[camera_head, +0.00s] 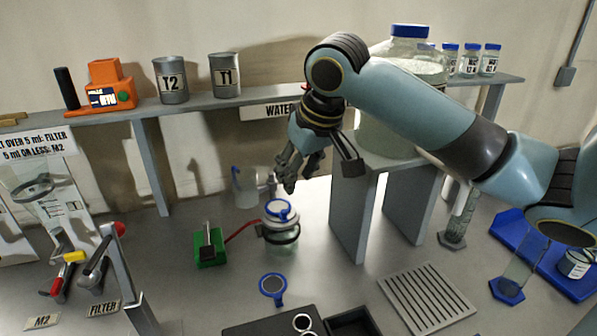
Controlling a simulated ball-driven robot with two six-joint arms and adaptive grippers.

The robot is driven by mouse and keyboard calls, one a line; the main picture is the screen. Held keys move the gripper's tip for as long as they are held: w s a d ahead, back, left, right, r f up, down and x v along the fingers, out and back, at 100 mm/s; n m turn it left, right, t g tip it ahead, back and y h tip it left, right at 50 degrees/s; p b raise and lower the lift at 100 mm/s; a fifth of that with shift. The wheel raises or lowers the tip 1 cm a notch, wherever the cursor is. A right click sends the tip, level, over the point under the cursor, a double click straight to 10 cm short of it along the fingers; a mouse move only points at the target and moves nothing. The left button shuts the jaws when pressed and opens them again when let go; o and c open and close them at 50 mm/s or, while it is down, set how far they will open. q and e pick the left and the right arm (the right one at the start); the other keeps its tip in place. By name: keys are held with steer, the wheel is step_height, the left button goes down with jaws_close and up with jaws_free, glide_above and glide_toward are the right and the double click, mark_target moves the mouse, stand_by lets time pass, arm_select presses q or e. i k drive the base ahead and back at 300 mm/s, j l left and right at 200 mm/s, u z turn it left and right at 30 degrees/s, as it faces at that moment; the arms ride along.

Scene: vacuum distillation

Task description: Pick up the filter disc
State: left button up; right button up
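A blue-rimmed round disc (272,286) with a grey centre and a small tab lies flat on the grey worktop; it looks like the filter disc. A second blue-and-white round piece (280,210) sits on top of a clear glass jar (281,240) behind it. My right gripper (300,174) hangs above and behind the jar, fingers pointing down and left. Its fingers look apart with nothing between them. It is clear of the disc on the worktop. My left gripper is not in view.
A green block (209,248) with a red hose stands left of the jar. A grey stand (352,205) carries a large blue-capped bottle (408,45). A slotted grey plate (425,300) and dark trays (270,325) lie in front. Valves (95,265) stand at left.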

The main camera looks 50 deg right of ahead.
mark_target(280, 207)
steer(key=k, duration=1.5)
